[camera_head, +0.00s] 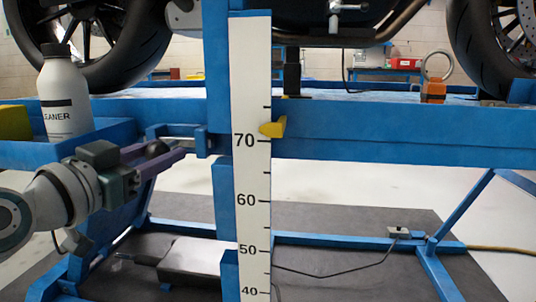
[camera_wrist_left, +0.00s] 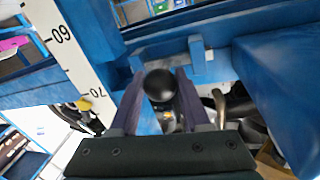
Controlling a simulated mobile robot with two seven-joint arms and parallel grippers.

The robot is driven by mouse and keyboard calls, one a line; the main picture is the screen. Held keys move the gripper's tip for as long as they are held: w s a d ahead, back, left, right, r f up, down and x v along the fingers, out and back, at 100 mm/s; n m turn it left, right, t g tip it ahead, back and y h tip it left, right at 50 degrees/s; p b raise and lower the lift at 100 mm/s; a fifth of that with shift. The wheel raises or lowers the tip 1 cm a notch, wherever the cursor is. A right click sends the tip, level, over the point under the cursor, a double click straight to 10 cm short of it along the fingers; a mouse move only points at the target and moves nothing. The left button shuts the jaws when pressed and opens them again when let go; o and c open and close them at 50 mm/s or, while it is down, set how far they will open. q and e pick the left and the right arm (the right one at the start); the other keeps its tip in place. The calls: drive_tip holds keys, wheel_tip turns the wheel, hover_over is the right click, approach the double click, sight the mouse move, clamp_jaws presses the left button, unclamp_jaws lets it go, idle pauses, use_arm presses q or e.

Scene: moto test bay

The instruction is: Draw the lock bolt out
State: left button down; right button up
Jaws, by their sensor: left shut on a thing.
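The lock bolt (camera_head: 181,140) is a thin metal rod lying level in blue brackets beside the upright scale. Its round black knob (camera_head: 155,148) sits between the purple fingers of my left gripper (camera_head: 166,152), which comes in from the left. In the left wrist view the black knob (camera_wrist_left: 159,86) shows between the two fingers of the left gripper (camera_wrist_left: 158,78), and the gripper is shut on it. The bolt's inner end is hidden by the bracket and the scale post. My right gripper is in neither view.
A white scale post (camera_head: 250,170) with a yellow pointer (camera_head: 273,128) at about 70 stands right of the bolt. A cleaner bottle (camera_head: 65,95) stands in a blue side tray (camera_head: 50,153) just above my left arm. A motorcycle rests on the blue lift (camera_head: 400,140).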

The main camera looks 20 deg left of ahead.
use_arm(q)
drive_tip(key=shift+s+a, duration=0.15)
drive_tip(key=shift+a, duration=0.45)
drive_tip(key=c, duration=0.7)
unclamp_jaws()
drive_tip(key=shift+c, duration=0.2)
drive_tip(key=o, duration=0.4)
drive_tip(key=shift+a, duration=0.15)
drive_tip(key=shift+c, duration=0.2)
drive_tip(key=shift+s, duration=0.1)
drive_tip(key=s+p, duration=0.2)
drive_tip(key=s, duration=0.7)
drive_tip(key=shift+s+d, duration=0.25)
drive_tip(key=shift+s, duration=0.15)
